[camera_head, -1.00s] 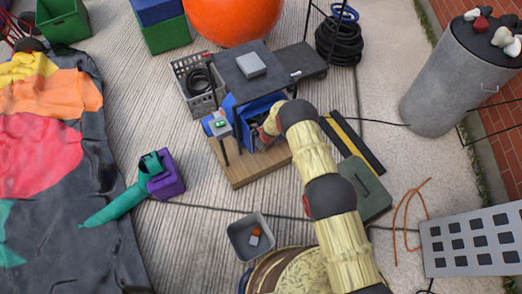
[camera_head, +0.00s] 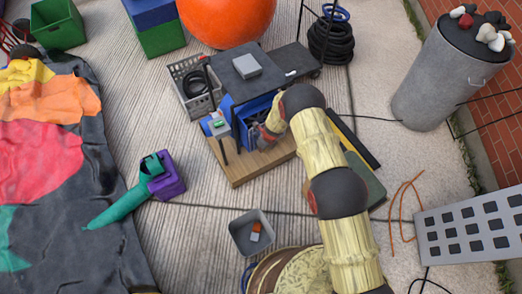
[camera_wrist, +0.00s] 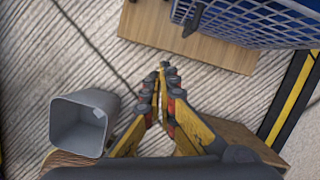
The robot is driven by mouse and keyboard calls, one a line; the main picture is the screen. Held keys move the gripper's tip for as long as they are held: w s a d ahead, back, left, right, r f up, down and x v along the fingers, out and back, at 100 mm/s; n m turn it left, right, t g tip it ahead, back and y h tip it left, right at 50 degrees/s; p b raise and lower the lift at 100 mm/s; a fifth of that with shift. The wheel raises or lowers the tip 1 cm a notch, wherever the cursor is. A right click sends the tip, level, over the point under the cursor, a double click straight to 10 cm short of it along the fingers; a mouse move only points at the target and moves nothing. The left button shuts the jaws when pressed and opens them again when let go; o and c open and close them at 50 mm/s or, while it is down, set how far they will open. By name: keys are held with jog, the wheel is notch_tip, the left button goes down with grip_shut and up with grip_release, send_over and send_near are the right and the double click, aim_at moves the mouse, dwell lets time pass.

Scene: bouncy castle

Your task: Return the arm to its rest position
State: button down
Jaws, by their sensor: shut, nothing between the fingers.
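My arm (camera_head: 338,195), cream-sleeved with dark joints, reaches up from the bottom right of the head view and bends down beside the dark-topped stand (camera_head: 249,72). My gripper (camera_wrist: 164,68) is seen from above in the wrist view, with its yellow and dark fingers drawn together at the tips and nothing between them. It points over the ribbed ground, just short of the wooden board (camera_wrist: 190,40). In the head view the gripper is mostly hidden behind the wrist joint, near the blue mesh housing under the stand.
A grey bin (camera_head: 242,236) holding small items stands left of my arm; it also shows in the wrist view (camera_wrist: 70,132). A green case lies partly behind the arm. A metal drum (camera_head: 437,85) and a perforated grey panel (camera_head: 470,232) stand right.

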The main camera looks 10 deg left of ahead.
jog(key=shift+s+d+r, duration=0.1)
jog(key=shift+s+r, duration=0.1)
jog(key=shift+r, duration=0.45)
